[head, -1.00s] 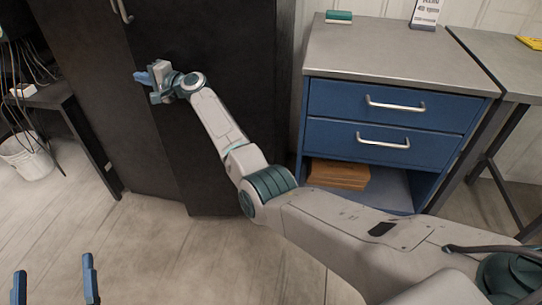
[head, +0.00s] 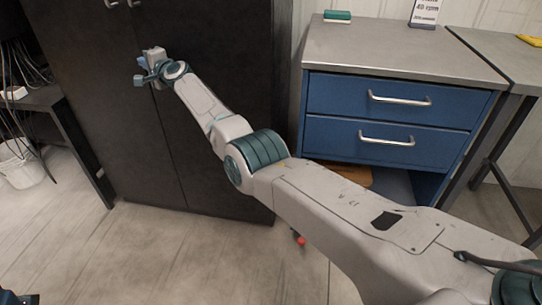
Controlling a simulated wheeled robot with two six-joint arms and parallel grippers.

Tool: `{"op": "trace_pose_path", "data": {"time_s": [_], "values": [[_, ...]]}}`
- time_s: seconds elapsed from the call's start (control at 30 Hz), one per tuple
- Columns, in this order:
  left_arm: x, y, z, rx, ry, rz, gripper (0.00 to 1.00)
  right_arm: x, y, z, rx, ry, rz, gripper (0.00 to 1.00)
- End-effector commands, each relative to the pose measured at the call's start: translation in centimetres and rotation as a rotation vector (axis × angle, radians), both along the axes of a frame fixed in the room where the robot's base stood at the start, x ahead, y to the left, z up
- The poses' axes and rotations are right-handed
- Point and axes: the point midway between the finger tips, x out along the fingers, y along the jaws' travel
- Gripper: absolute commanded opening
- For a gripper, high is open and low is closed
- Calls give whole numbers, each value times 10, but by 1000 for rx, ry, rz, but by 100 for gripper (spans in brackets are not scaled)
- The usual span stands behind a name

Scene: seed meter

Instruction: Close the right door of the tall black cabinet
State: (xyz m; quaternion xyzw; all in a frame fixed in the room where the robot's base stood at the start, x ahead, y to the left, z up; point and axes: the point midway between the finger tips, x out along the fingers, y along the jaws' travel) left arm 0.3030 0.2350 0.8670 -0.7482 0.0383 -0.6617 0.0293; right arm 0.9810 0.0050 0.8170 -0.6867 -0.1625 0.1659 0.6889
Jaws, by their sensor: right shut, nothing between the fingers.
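The tall black cabinet (head: 95,100) stands at the upper left of the head view. Its right door (head: 225,100) looks flush or nearly flush with the left door; a thin seam runs between them. Two metal handles show at the top edge. My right gripper (head: 142,72) is shut and empty, in front of the cabinet near the seam, below the handles. I cannot tell whether it touches the door. Only a small part of my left gripper (head: 18,298) shows at the bottom left corner, so its jaws cannot be judged.
A blue drawer unit (head: 385,115) with a grey top stands right of the cabinet. A small red object (head: 300,241) is on the floor near the cabinet's right corner. A white bucket (head: 20,165) and dark table (head: 75,140) are at left.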

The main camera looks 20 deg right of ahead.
Motion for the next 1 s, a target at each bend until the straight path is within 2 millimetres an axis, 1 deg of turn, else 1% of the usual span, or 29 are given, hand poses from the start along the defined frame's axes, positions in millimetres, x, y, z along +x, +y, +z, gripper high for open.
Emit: {"op": "trace_pose_path", "data": {"time_s": [0.33,1.0], "values": [[0,0,-2,-5,-17,1,96,7,-6,1,-1,-5,-54,0],[-1,1,-1,-9,-16,1,96,9,-10,5,-2,-12,-66,0]]}}
